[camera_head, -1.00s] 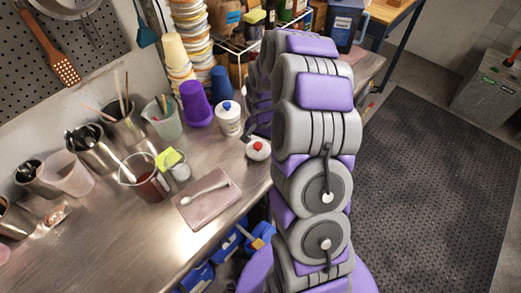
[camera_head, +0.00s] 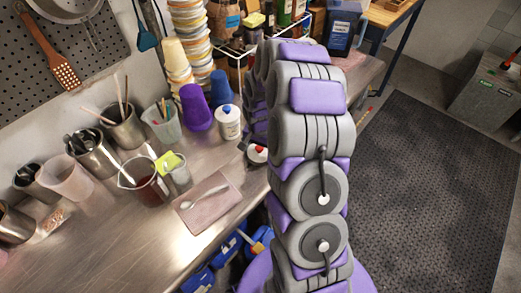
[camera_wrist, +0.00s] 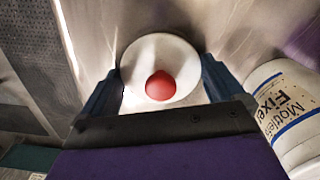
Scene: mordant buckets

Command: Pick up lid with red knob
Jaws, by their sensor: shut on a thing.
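The white round lid (camera_wrist: 150,52) with a red knob (camera_wrist: 160,86) sits between the two dark fingers of my gripper (camera_wrist: 160,70) in the wrist view. The fingers are shut on its opposite sides. In the head view the lid (camera_head: 254,156) shows only in part beside my arm, near the counter's right edge. My arm hides most of my gripper there. I cannot tell whether the lid still touches the counter.
A white jar with a blue knob (camera_head: 229,123) stands close by; its labelled side also shows in the wrist view (camera_wrist: 292,110). Purple cups (camera_head: 196,107) stand behind it. A pinkish tray with a spoon (camera_head: 207,210) lies nearer. Beakers and utensil pots fill the counter's left.

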